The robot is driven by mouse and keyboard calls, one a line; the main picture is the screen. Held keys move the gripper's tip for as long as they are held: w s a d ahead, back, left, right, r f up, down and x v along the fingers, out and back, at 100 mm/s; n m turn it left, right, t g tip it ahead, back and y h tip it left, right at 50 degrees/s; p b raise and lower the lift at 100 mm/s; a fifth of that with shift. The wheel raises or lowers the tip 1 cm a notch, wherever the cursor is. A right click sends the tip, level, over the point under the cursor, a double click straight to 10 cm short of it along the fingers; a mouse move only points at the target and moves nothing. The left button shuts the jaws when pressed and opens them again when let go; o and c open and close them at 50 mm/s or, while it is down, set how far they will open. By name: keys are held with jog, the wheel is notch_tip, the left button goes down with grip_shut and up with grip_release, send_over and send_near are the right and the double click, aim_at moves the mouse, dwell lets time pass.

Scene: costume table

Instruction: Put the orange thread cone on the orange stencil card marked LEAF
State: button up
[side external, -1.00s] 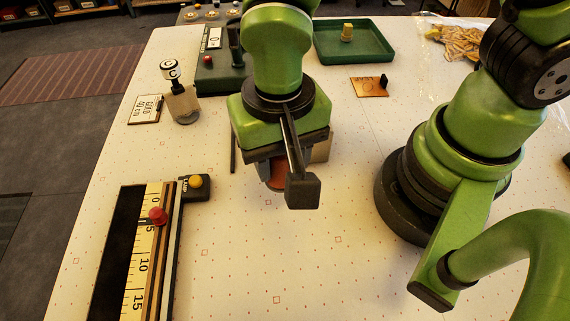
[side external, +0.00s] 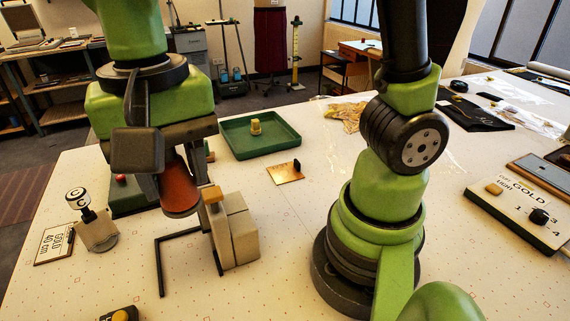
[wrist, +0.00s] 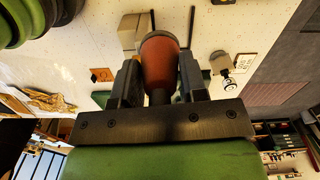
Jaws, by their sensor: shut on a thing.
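The orange thread cone (side external: 180,197) is between the fingers of my gripper (side external: 176,176), wide end down, and appears held above the table at the left. In the wrist view the cone (wrist: 160,62) sits between both fingers of my gripper (wrist: 160,78). The orange stencil card (side external: 284,175) lies flat on the table right of the cone, in front of the green tray. A small black knob stands at its right edge. The card also shows in the wrist view (wrist: 101,75), left of the gripper. My gripper hides part of the cone's upper end.
A beige block (side external: 236,238) and a black angled rod (side external: 160,262) stand close to the cone. A green tray (side external: 232,152) holding a small yellowish piece is behind the card. A stamp (side external: 98,232) and a marked card (side external: 54,243) are left. The table before the card is clear.

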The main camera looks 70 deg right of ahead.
jog(key=w+d+m, duration=0.4)
jog(key=w+d, duration=0.1)
jog(key=d, duration=0.2)
jog(key=m, duration=1.2)
send_over(285, 172)
notch_tip(285, 172, down, 17)
jog(key=shift+r, duration=0.15)
jog(key=shift+f, duration=2.2)
